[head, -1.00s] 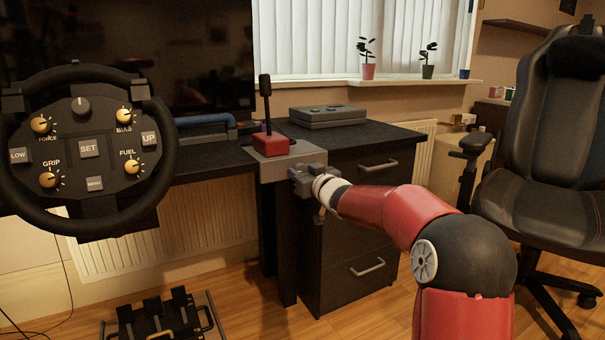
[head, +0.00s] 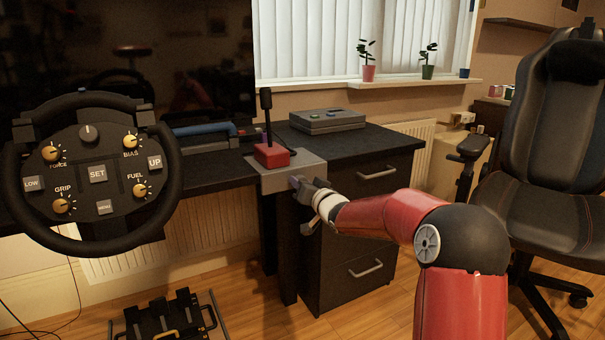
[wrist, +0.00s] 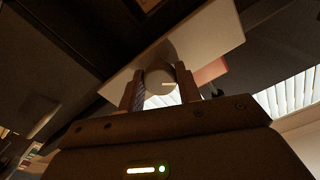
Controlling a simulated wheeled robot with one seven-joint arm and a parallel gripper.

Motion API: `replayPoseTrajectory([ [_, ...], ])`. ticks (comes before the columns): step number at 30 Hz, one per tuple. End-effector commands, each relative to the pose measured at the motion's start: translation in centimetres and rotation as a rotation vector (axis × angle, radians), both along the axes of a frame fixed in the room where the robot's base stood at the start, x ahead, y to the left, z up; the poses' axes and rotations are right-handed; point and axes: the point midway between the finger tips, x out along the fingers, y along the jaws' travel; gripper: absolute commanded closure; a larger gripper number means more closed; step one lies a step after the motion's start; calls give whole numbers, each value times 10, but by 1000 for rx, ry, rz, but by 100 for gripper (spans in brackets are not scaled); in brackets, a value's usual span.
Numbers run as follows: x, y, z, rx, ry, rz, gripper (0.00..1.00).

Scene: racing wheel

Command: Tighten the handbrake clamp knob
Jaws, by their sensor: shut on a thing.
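The handbrake has a red base (head: 272,155) and an upright black lever (head: 266,112). It stands on a grey clamp plate (head: 284,177) at the desk's edge. My gripper (wrist: 160,92) is shut on the knob, with one finger on each side. In the head view my gripper (head: 303,186) is at the front of the clamp and hides the knob there.
A steering wheel (head: 95,238) stands at the left. A drawer cabinet (head: 345,265) is below and right of the clamp. A grey box (head: 327,120) lies on the desk behind. Pedals (head: 165,318) are on the floor, and a black chair (head: 548,140) stands at the right.

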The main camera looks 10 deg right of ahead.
Motion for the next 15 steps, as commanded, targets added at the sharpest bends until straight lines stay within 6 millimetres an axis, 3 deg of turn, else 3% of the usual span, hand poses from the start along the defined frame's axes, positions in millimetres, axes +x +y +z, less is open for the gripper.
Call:
replayPoseTrajectory([
  [15,0,-1,3,469,153,-2,89],
])
